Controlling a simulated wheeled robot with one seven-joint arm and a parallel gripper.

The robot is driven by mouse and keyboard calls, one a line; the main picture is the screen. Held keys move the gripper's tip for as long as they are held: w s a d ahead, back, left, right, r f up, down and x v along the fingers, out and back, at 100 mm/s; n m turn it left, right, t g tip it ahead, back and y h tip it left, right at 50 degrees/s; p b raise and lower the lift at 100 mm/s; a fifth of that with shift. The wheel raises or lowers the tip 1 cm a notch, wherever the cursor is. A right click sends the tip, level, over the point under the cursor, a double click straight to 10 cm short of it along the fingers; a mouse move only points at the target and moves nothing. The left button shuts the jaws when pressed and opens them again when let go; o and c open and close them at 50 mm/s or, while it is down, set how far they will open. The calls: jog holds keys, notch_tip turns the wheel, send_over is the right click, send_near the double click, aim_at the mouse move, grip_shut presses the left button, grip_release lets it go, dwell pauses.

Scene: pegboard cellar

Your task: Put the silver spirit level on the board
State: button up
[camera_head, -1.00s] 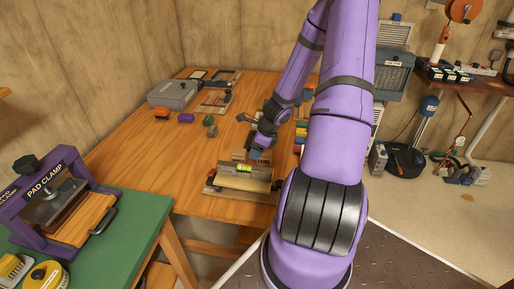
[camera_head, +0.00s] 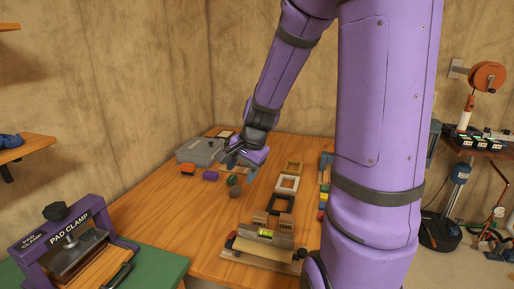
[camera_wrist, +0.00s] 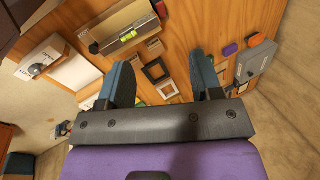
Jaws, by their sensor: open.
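The silver spirit level (camera_head: 266,234), with a bright yellow-green vial, lies lengthwise at the near part of the wooden table. It appears to rest on or against a pale board (camera_head: 258,260) with a cream roller-like piece in front of it. Whether it lies flat on the board I cannot tell. The level also shows at the top of the wrist view (camera_wrist: 134,33). My gripper (camera_head: 236,155) is raised behind and left of the level, well apart from it. In the wrist view its fingers (camera_wrist: 162,82) are spread with nothing between them.
Dark, white and tan square frames (camera_head: 287,184) lie behind the level. A grey box (camera_head: 198,151), an orange block (camera_head: 187,169) and a purple block (camera_head: 210,175) lie at the far left. A pad clamp (camera_head: 72,238) stands on the green bench. Bare table lies left of the level.

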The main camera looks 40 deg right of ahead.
jog(key=s+a+r+n, duration=0.5)
jog(key=s+r+n, duration=0.2)
jog(key=s+r, duration=0.1)
jog(key=s+a+r+n+t+h, duration=0.1)
jog(key=s+a+r+n, duration=0.5)
jog(key=s, duration=0.4)
notch_tip(320, 180, up, 2)
jog(key=shift+r+n+t, duration=0.1)
jog(key=shift+n+t, duration=0.2)
jog(key=shift+n, duration=0.3)
jog(key=shift+d, duration=0.1)
